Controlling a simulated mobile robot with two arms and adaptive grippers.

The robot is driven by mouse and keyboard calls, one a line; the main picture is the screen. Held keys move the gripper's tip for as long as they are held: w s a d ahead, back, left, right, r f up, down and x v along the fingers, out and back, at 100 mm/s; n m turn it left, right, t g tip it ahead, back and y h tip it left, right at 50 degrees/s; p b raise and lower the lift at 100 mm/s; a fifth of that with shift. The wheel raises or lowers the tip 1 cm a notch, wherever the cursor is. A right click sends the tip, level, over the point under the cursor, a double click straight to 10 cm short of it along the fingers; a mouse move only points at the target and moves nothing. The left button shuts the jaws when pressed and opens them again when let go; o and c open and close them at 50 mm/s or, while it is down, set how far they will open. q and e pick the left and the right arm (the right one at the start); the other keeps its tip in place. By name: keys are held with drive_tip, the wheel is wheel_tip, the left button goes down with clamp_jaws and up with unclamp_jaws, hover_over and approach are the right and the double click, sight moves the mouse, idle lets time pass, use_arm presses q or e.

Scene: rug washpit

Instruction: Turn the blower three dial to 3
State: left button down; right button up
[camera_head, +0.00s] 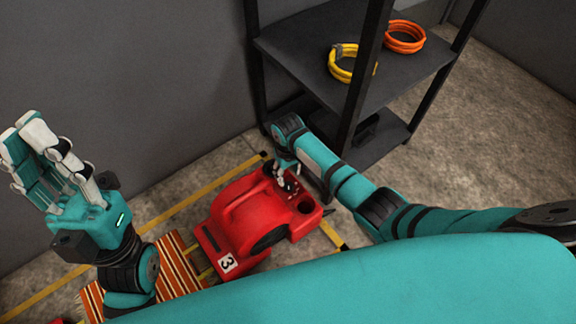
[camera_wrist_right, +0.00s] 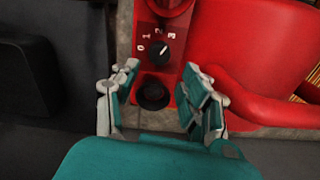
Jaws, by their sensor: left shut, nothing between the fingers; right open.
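The red blower marked 3 (camera_head: 226,228) stands on the floor in the head view. In the right wrist view its black panel carries a round black dial (camera_wrist_right: 154,53) with the marks 0, 1, 2 and 3. The dial's white line points up and right, roughly toward the 3. My right gripper (camera_wrist_right: 160,78) is open, its fingers either side of the panel's lower part, short of the dial; I cannot tell if they touch the blower. In the head view it is over the blower's top end (camera_head: 288,180). My left gripper (camera_head: 40,150) is shut and empty, raised at the left.
A black round part (camera_wrist_right: 152,94) sits below the dial, between my right fingers. A dark shelf (camera_head: 310,40) with yellow (camera_head: 345,68) and orange (camera_head: 404,37) coils stands behind the blower. A striped rug (camera_head: 180,265) and yellow floor lines lie at the left.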

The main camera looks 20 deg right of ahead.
wheel_tip(320, 180, up, 4)
drive_tip(key=shift+f, duration=0.2)
idle(0.5)
